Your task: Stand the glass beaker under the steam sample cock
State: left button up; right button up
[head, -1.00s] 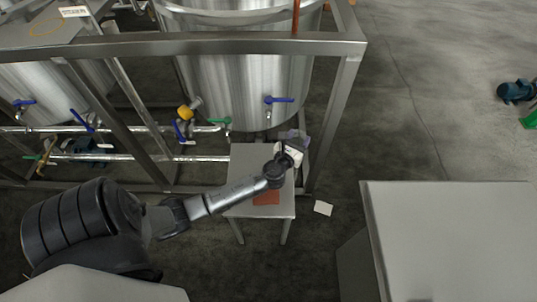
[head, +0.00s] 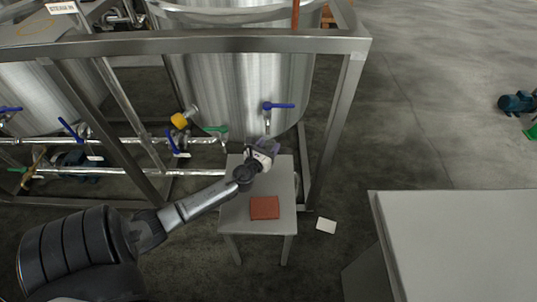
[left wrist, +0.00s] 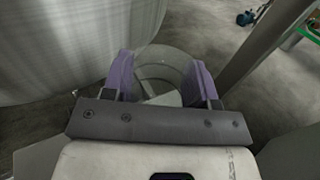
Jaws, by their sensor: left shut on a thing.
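My left gripper (head: 264,150) is over the back part of a small grey stand (head: 230,208), close in front of the steel tank (head: 240,75). In the left wrist view its purple fingers (left wrist: 163,85) are shut on the clear glass beaker (left wrist: 163,62), whose round rim shows between them. The beaker is hard to make out in the head view. A cock with a blue lever (head: 279,105) is on the tank just above and behind the gripper; its spout points down close to the fingers. I cannot tell the gap between beaker and stand.
A reddish-brown pad (head: 264,207) lies on the stand's front part. A steel frame (head: 347,110) rises right of the stand. Pipes with blue, green and yellow valve handles (head: 180,120) run at left. A white sheet (head: 326,225) lies on the floor. A grey cabinet (head: 460,240) stands at right.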

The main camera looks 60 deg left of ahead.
pick_arm(q)
jog(key=shift+f+b, duration=1.5)
jog(key=shift+f, duration=0.4)
jog(key=shift+f, duration=0.3)
jog(key=o, duration=0.9)
jog(key=shift+r, duration=0.1)
jog(key=shift+r, duration=0.2)
jog(key=shift+s+d, duration=0.25)
jog(key=shift+s, duration=0.05)
jog(key=p+v, duration=0.2)
jog(key=v, duration=0.9)
jog(key=shift+s, duration=0.2)
